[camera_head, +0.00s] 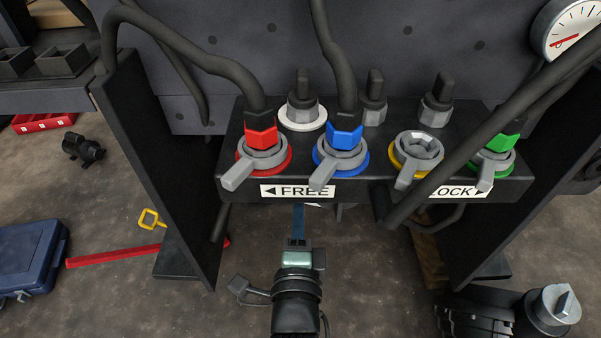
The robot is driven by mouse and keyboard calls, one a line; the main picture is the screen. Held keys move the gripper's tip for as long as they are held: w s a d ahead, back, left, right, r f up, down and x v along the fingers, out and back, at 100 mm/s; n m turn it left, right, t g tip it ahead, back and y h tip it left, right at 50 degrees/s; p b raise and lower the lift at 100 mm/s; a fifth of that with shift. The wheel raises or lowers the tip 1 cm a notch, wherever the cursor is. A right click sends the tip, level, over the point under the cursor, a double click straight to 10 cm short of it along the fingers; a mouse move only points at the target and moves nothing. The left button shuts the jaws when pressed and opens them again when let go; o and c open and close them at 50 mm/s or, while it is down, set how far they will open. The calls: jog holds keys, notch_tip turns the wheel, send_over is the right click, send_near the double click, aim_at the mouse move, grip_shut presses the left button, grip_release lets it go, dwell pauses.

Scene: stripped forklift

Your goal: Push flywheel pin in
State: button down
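My gripper (297,242) is at the lower middle, reaching forward under the front edge of the black coupling block. It is seen from behind, and its fingertips are too small and covered to tell whether they are open or shut. A narrow blue strip (298,219) shows just ahead of it, below the block; I cannot tell whether the gripper touches it. I cannot make out a flywheel or its pin for sure; the space under the block is mostly hidden.
The coupling block (350,190) carries red, blue, yellow and green ringed couplings with levers and hoses. Dark upright plates (150,160) stand at both sides. A thick hose crosses at right. A red bar (115,256), yellow loop (151,218) and blue case (28,260) lie at left.

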notch_tip(320, 180, down, 7)
jog(key=b, duration=0.6)
jog(key=shift+s+f, duration=0.15)
jog(key=shift+s, duration=0.05)
jog(key=w+b, duration=0.7)
jog(key=w, duration=0.7)
jog(key=shift+w, duration=0.15)
